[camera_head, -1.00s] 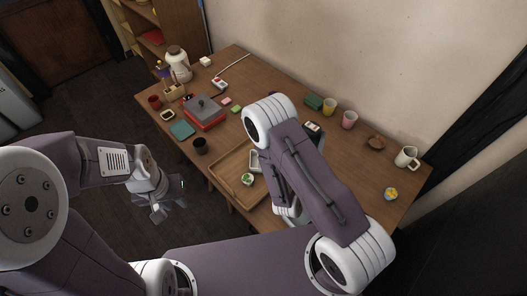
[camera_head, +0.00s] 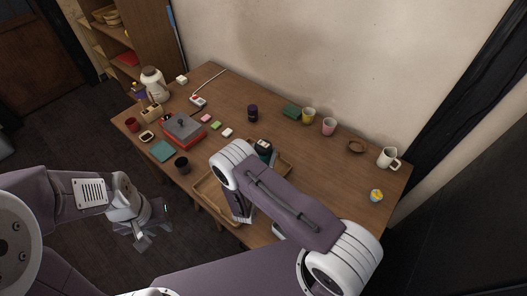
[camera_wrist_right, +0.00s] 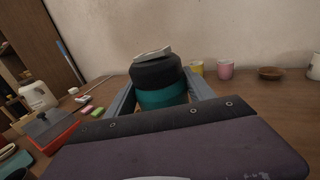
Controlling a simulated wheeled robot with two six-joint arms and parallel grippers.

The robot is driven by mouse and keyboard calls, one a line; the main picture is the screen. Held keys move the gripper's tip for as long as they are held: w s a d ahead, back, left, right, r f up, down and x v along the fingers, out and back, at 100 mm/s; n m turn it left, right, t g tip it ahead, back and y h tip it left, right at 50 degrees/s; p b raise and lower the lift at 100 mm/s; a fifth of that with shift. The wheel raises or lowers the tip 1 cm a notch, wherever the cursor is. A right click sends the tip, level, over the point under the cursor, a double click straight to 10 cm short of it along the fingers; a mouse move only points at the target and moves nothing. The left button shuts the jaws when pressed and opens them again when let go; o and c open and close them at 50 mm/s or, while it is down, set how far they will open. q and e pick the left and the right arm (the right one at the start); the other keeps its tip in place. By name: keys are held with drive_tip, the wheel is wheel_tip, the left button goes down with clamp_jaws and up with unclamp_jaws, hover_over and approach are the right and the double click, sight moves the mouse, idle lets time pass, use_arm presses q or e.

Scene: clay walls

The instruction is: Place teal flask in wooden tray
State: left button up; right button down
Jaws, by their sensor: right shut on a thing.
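The teal flask (camera_wrist_right: 163,97) has a teal body, a black upper part and a light grey piece on top. In the right wrist view it is between the fingers of my right gripper (camera_wrist_right: 160,90), which is shut on it. In the head view the flask's top (camera_head: 265,147) shows just past my right arm; its lower part and the right gripper are hidden. The wooden tray (camera_head: 207,205) lies at the table's near edge, largely covered by my right arm. The flask appears over or beside the tray's far side; its height is unclear. My left gripper (camera_head: 142,236) is open and empty, off the table.
A dark cup (camera_head: 182,164) stands left of the tray, with a red box with a grey lid (camera_head: 183,129) behind it. A dark purple jar (camera_head: 252,112), yellow cup (camera_head: 308,115) and pink cup (camera_head: 329,126) stand at the back.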

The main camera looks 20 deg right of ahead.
drive_tip(key=shift+f+b, duration=0.15)
drive_tip(key=shift+b, duration=0.15)
drive_tip(key=shift+c, duration=1.8)
unclamp_jaws()
